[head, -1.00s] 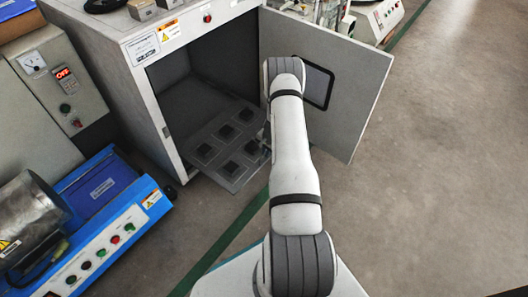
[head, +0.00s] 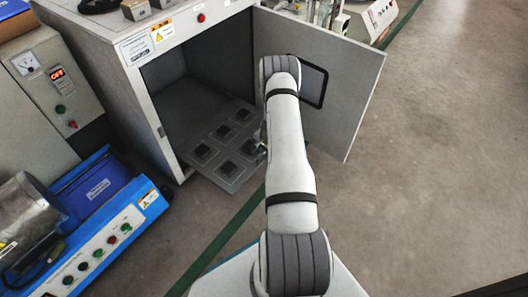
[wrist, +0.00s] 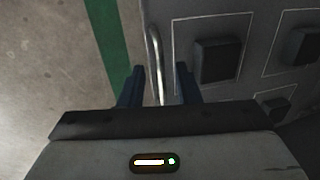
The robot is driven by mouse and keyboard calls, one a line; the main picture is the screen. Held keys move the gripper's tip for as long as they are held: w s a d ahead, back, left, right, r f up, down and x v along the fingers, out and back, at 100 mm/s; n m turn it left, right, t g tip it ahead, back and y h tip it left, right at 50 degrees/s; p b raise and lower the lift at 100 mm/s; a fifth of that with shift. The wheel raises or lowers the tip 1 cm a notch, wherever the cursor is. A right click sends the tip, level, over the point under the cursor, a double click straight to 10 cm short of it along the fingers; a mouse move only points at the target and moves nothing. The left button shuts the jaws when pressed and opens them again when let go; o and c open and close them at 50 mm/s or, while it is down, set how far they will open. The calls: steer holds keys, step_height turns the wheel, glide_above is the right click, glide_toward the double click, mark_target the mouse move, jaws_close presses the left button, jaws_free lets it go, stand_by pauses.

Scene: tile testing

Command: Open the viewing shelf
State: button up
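The viewing shelf (head: 203,168) is a grey panel with several dark square blocks, low in the open grey cabinet, with its front part sticking out past the opening. In the wrist view the shelf (wrist: 262,62) fills the right side, and a thin metal handle (wrist: 154,55) runs along its edge. My gripper (wrist: 160,85) is open, with one dark finger on each side of the handle's near end. Both fingers look clear of the handle. In the head view my arm hides most of the gripper (head: 264,140).
The cabinet door (head: 335,100) stands wide open just behind and right of my arm. A blue machine (head: 105,235) with buttons and a grey control box (head: 45,85) stand at left. The floor (head: 440,170) at right is clear.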

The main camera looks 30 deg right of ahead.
step_height(320, 180, up, 8)
steer(key=s+p, duration=0.1)
steer(key=p, duration=0.2)
steer(key=shift+s+d+f, duration=0.2)
steer(key=shift+d, duration=0.05)
steer(key=a+r+n+p, duration=0.2)
steer(key=a+r+p, duration=0.3)
steer(key=r, duration=1)
steer(key=s+a+r+n+p, duration=0.15)
steer(key=a+r+p, duration=0.35)
steer(key=r, duration=1)
steer(key=a+r+n+p, duration=0.3)
steer(key=a+r+p, duration=0.25)
steer(key=r, duration=0.95)
steer(key=s+a+r+n+p, duration=0.1)
steer(key=s+a+r+p, duration=0.25)
steer(key=r, duration=0.35)
steer(key=s+a+r+n+p, duration=0.2)
steer(key=s+r+p, duration=0.15)
steer(key=r, duration=0.35)
steer(key=s+a+r+n+p, duration=0.1)
steer(key=s+a+r+p, duration=0.25)
steer(key=r, duration=0.45)
steer(key=s+a+r+n+p, duration=0.3)
steer(key=s+r+p, duration=0.4)
steer(key=s+r, duration=0.4)
steer(key=s, duration=0.3)
steer(key=shift+a+t+h, duration=0.2)
steer(key=shift+t+h, duration=0.1)
steer(key=shift+h, duration=0.1)
